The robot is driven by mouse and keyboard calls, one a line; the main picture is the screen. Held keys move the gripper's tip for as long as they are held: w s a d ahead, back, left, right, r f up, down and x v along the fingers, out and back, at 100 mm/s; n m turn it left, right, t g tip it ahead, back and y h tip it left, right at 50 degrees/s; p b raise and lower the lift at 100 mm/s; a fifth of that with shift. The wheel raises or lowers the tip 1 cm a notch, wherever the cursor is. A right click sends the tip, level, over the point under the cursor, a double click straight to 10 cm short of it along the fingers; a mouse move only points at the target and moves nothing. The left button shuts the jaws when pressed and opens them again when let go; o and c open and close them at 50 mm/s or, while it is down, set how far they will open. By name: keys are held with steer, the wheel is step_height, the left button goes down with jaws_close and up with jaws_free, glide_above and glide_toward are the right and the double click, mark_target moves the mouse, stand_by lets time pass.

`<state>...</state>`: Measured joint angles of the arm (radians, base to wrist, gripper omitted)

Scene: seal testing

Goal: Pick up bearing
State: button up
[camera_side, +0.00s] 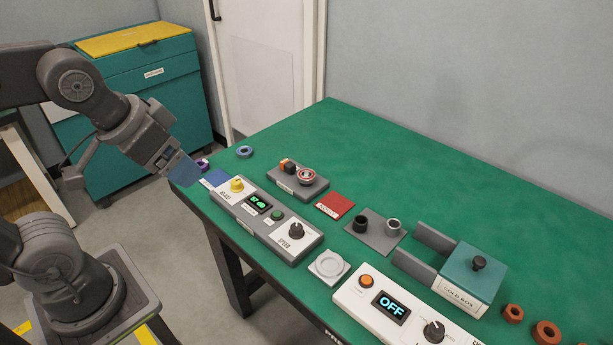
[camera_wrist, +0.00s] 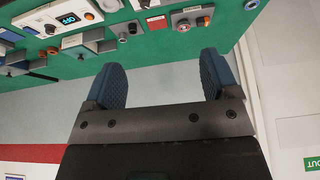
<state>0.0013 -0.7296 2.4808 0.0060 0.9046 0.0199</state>
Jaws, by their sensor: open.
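No part is labelled as the bearing, and I cannot tell for certain which one it is. A round silver-and-red part (camera_side: 307,175) sits on a small grey block (camera_side: 285,186). A blue ring (camera_side: 244,152) lies flat on the table's far left, and a purple ring (camera_side: 202,164) lies near the left edge, close to my gripper. My gripper (camera_side: 184,170) is tilted downward at the table's left corner. In the wrist view its two blue fingers (camera_wrist: 164,75) are wide apart with nothing between them, pointing towards the table edge.
The green table (camera_side: 400,160) has free room at the back. A grey control box (camera_side: 265,218), a white control box (camera_side: 395,308), a teal cold box (camera_side: 470,272) and several brown rings (camera_side: 546,333) stand towards the front and right. A red pad (camera_side: 334,206) lies mid-table.

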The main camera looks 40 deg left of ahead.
steer(key=w+r+m+g+y, duration=0.1)
steer(key=w+m, duration=0.2)
steer(key=w, duration=0.2)
steer(key=w+r+m+g, duration=0.1)
steer(key=w+r+m, duration=0.1)
steer(key=w, duration=0.3)
steer(key=m+g+y, duration=0.3)
steer(key=m, duration=1.1)
glide_above(306, 173)
steer(key=d, duration=0.6)
step_height(306, 173, down, 16)
steer(key=x, duration=1.4)
steer(key=shift+s+a+f, duration=0.1)
steer(key=shift+s+a, duration=0.25)
steer(key=shift+a, duration=0.05)
steer(key=c, duration=1.1)
steer(key=shift+r, duration=0.55)
steer(key=shift+c, duration=0.2)
steer(key=shift+y, duration=0.3)
steer(key=r, duration=0.2)
steer(key=a+r, duration=0.1)
steer(key=r, duration=0.1)
steer(key=shift+s, duration=0.25)
steer(key=s+a+r, duration=0.5)
steer(key=a+r, duration=0.3)
steer(key=a, duration=0.1)
steer(key=shift+s+r, duration=0.3)
steer(key=shift+r, duration=0.05)
steer(key=shift+r, duration=0.15)
